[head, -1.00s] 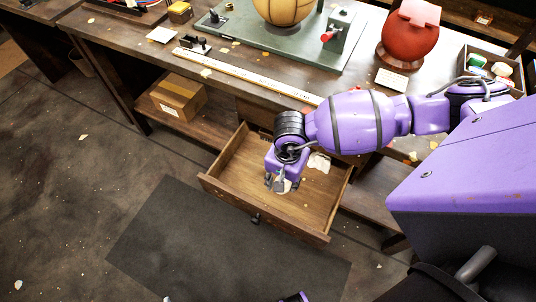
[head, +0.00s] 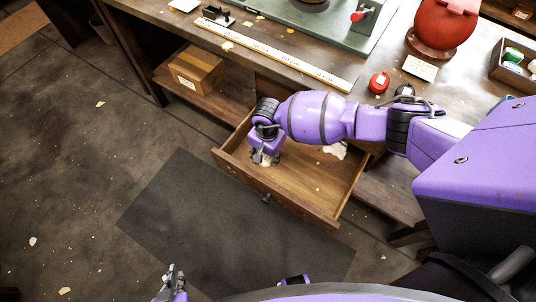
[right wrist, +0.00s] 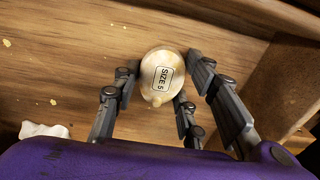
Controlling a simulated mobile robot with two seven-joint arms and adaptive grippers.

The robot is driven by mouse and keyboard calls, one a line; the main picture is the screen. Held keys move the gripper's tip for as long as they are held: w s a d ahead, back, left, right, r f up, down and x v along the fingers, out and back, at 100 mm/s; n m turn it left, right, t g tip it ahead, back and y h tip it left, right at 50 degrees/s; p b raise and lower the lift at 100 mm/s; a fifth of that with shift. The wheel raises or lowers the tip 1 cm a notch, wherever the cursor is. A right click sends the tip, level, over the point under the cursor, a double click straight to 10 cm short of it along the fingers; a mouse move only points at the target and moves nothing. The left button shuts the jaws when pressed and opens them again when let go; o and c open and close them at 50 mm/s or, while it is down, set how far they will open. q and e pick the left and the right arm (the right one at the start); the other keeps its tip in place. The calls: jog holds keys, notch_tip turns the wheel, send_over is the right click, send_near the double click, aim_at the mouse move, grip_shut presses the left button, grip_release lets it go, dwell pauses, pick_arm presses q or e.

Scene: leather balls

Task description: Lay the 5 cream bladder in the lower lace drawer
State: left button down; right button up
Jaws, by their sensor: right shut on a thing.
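The cream bladder (right wrist: 161,77), a small round piece marked SIZE 5, sits between the fingers of my right gripper (right wrist: 158,98) in the right wrist view. In the head view my right gripper (head: 265,158) is shut on it, inside the outline of the open wooden drawer (head: 270,192), near its left end. The bladder shows there only as a small pale patch. The drawer's wooden floor lies behind the bladder in the right wrist view; I cannot tell whether they touch. My left gripper (head: 172,278) is at the bottom edge of the head view, away from the drawer; its finger opening is unclear.
A crumpled white scrap (head: 336,150) lies in the drawer at the right. The workbench above holds a long ruler (head: 275,56), a red ball (head: 443,27) on a stand and a red tin (head: 379,82). A cardboard box (head: 196,70) sits on the lower shelf. A dark mat (head: 215,220) covers the floor.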

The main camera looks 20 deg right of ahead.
jog(key=shift+f, duration=0.1)
jog(key=shift+f, duration=0.15)
jog(key=o, duration=1.2)
notch_tip(320, 180, up, 13)
jog(key=shift+f+p, duration=0.2)
jog(key=shift+p, duration=0.1)
